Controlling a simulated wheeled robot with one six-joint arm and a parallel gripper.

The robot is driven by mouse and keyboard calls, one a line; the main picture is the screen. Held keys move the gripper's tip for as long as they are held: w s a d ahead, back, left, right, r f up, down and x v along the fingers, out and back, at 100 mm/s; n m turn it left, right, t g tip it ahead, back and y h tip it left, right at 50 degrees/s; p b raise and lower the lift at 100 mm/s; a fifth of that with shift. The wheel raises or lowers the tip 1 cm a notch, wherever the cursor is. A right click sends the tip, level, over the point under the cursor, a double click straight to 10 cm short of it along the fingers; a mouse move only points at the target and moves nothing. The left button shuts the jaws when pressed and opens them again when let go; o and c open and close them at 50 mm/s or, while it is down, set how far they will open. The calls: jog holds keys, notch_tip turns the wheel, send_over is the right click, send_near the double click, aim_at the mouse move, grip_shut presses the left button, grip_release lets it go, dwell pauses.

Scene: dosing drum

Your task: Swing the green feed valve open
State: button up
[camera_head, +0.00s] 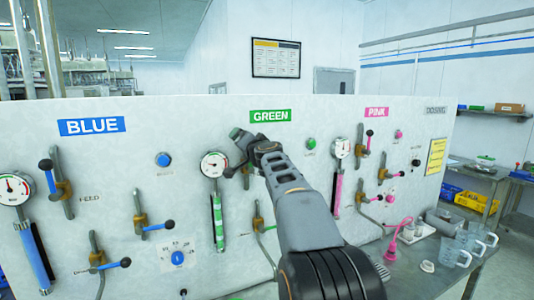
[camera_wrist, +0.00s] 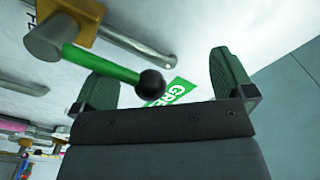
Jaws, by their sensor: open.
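The green feed valve shows in the wrist view as a green lever (camera_wrist: 100,64) with a black ball knob, on a brass body (camera_wrist: 80,22) and grey pipe. The lever points across the picture, with its knob between my gripper's two fingers, nearer the left one. My gripper (camera_wrist: 166,82) is open and nothing is clamped in it; I cannot tell whether a finger touches the lever. In the head view my gripper (camera_head: 246,138) is at the panel just below the GREEN sign (camera_head: 270,116), and it and my arm hide most of this valve.
The panel has a blue section with several levers (camera_head: 46,165) at left and a pink section with a lever (camera_head: 369,133) at right. A green-marked gauge (camera_head: 213,164) stands close left of my gripper. Clear jugs (camera_head: 470,245) and a pink-plugged cable stand on the bench at lower right.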

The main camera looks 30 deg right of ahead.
jog(key=shift+d+f, duration=0.25)
jog(key=shift+d, duration=0.1)
jog(key=shift+s+b, duration=0.5)
jog(key=s+a+b, duration=0.1)
jog(key=s+b, duration=0.1)
jog(key=s, duration=0.6)
jog(key=shift+a+b, duration=0.15)
jog(key=shift+b, duration=0.25)
